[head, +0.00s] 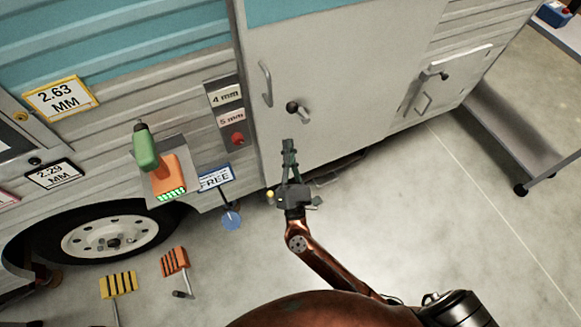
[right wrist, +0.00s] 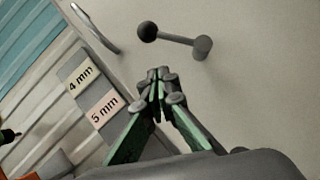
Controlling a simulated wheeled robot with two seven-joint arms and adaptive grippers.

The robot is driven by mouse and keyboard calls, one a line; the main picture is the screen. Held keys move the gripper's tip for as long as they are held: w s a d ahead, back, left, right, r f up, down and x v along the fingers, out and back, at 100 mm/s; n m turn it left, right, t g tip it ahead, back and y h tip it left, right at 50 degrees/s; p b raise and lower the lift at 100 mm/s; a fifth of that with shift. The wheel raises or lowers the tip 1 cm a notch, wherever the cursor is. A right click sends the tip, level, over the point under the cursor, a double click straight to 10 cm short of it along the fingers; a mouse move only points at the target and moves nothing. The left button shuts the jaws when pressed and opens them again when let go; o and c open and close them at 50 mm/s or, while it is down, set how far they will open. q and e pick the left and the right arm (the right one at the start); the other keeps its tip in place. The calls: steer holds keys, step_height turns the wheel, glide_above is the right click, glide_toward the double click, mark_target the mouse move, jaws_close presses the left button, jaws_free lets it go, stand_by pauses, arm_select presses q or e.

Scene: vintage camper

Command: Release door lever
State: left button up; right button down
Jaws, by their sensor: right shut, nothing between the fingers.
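The door lever (head: 298,107) is a short dark handle with a round knob, mounted on the pale camper door (head: 340,60). In the right wrist view the lever (right wrist: 178,38) shows a ball end at left and a round mount at right. My right gripper (head: 288,145) is below the lever in the head view, apart from it, its fingers pointing up toward it. In the right wrist view its green fingers (right wrist: 158,78) are closed together, with nothing between them. My left gripper is not in view.
A curved grab handle (head: 265,83) is left of the lever. A panel with "4 mm" and "5 mm" labels (head: 227,112) is beside the door. A grey cart (head: 520,130) is at right; the floor below the door is mostly clear.

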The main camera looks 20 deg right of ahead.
steer(key=v, duration=0.6)
steer(key=shift+s+d, duration=0.1)
stand_by(0.3)
